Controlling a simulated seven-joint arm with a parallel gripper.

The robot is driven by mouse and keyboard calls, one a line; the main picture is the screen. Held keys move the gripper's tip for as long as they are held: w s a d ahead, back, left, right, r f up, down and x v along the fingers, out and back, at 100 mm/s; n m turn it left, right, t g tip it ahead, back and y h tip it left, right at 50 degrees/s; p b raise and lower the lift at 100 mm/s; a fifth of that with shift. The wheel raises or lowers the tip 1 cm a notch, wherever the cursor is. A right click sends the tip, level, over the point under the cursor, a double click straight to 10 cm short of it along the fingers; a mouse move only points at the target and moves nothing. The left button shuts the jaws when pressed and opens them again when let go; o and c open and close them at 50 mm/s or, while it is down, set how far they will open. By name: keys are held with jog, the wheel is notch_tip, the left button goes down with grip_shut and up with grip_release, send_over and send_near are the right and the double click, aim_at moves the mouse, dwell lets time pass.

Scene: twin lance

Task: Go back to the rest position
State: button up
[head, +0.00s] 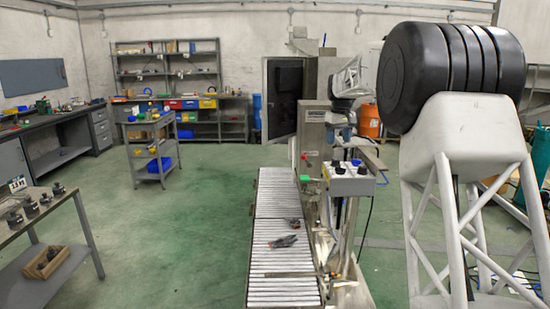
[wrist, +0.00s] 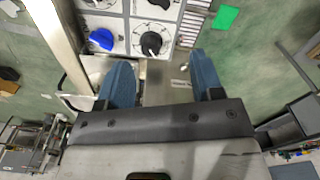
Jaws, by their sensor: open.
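My gripper (wrist: 160,64) is open in the wrist view, its two blue fingers spread apart with nothing between them. In the head view my gripper (head: 346,140) hangs above the white control box (head: 350,187) beside the conveyor. The box has a blue knob (head: 339,168) and black knobs (head: 363,170). In the wrist view a black knob (wrist: 151,43) lies ahead between the fingers and the blue knob (wrist: 102,39) lies ahead of the left finger. I cannot tell the exact gap between fingers and knobs.
A roller conveyor (head: 262,270) runs beside the control box, with dark grey parts (head: 282,242) on it. A green piece (head: 305,178) sits at the box's left. A grey cabinet (head: 312,145) stands close behind.

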jog(key=s+a+r+m+t, duration=0.1)
jog(key=s+a, duration=0.1)
jog(key=s, duration=1.5)
jog(key=s+a+r+m, duration=0.1)
jog(key=s+a+r, duration=0.1)
jog(key=s, duration=1.6)
jog(key=s+f, duration=0.5)
jog(key=s, duration=0.5)
jog(key=s+a+f+m+t, duration=0.1)
jog(key=s+f, duration=0.4)
jog(key=s, duration=0.5)
jog(key=s+a+f+m, duration=0.1)
jog(key=s+f, duration=0.3)
jog(key=s, duration=0.6)
jog(key=shift+s+f, duration=0.35)
jog(key=shift+f, duration=0.05)
jog(key=shift+o, duration=0.8)
jog(key=shift+a, duration=0.1)
